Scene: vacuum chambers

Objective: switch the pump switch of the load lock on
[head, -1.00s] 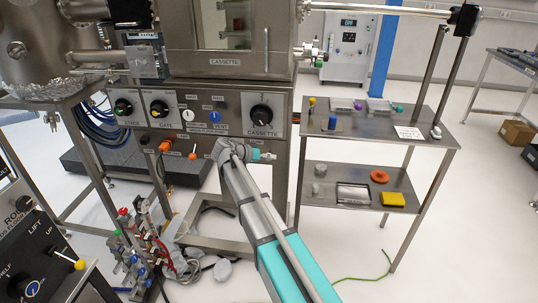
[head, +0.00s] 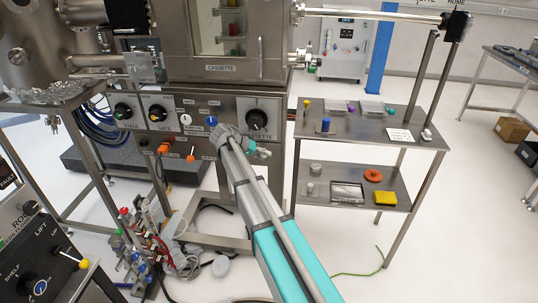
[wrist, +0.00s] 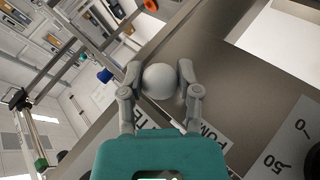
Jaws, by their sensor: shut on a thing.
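A pale round knob (wrist: 160,80) sits between the two fingers of my gripper (wrist: 158,83) in the wrist view, in front of the steel panel. The fingers are shut on it from both sides. A label beginning "PUM" (wrist: 214,138) lies on the panel close beside my gripper, partly cut off. In the head view my gripper (head: 225,137) is at the control panel (head: 215,165), just below and right of a blue knob (head: 211,121). The held knob is hidden there behind my gripper, and which way its switch is set cannot be seen.
A white knob (head: 185,119) and the black CASSETTE knob (head: 257,119) flank the blue knob. Orange-tipped levers (head: 192,155) stand lower left. A two-level steel table (head: 345,131) with small items is right of the panel. Cables and valves (head: 150,250) clutter the floor at lower left.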

